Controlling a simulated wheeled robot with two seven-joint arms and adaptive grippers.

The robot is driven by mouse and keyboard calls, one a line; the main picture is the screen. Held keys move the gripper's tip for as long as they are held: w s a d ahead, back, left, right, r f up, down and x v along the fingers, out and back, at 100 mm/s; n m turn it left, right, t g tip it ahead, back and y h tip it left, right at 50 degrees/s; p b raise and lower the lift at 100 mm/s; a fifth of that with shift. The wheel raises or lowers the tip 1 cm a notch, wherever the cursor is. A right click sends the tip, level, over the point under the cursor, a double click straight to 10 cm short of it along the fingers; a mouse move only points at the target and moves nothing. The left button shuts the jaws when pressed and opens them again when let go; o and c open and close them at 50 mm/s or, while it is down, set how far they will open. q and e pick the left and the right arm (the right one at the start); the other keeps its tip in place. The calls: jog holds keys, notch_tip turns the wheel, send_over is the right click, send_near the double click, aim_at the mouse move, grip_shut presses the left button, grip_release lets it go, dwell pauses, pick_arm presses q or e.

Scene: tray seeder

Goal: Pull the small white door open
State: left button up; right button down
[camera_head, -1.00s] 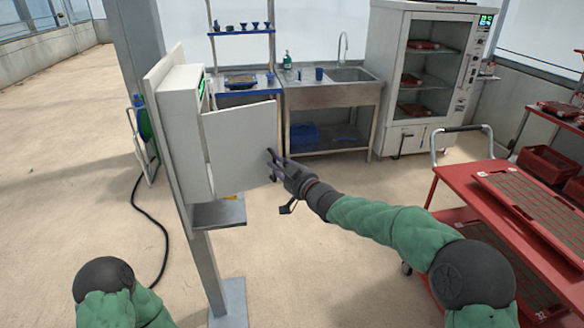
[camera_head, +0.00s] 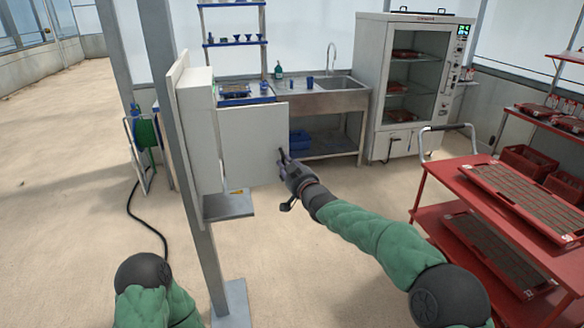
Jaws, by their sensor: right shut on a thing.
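The small white door (camera_head: 252,146) stands ajar on the white box (camera_head: 198,130) mounted on a grey post. The door swings out from the box toward the right, its flat face toward me.
A red cart (camera_head: 462,180) with seed trays stands at the right. A steel sink bench (camera_head: 325,103) and a glass-fronted cabinet (camera_head: 405,85) stand behind. A small grey shelf (camera_head: 228,206) sits below the box. A dark hose (camera_head: 140,222) lies on the floor at the left, where the floor is mostly clear.

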jog(key=shift+s+a+f, duration=0.25)
jog(key=shift+a+f, duration=0.2)
jog(key=shift+a, duration=0.2)
jog(key=c, duration=1.2)
grip_release()
jog(key=shift+a, duration=0.1)
jog(key=shift+o, duration=0.2)
jog(key=shift+r, duration=0.4)
jog(key=shift+w+r, duration=0.1)
jog(key=shift+r, duration=0.1)
jog(key=shift+d, duration=0.2)
jog(key=v, duration=1.2)
jog(key=shift+d+f, duration=0.25)
jog(key=shift+f, duration=0.05)
jog(key=shift+w, duration=0.15)
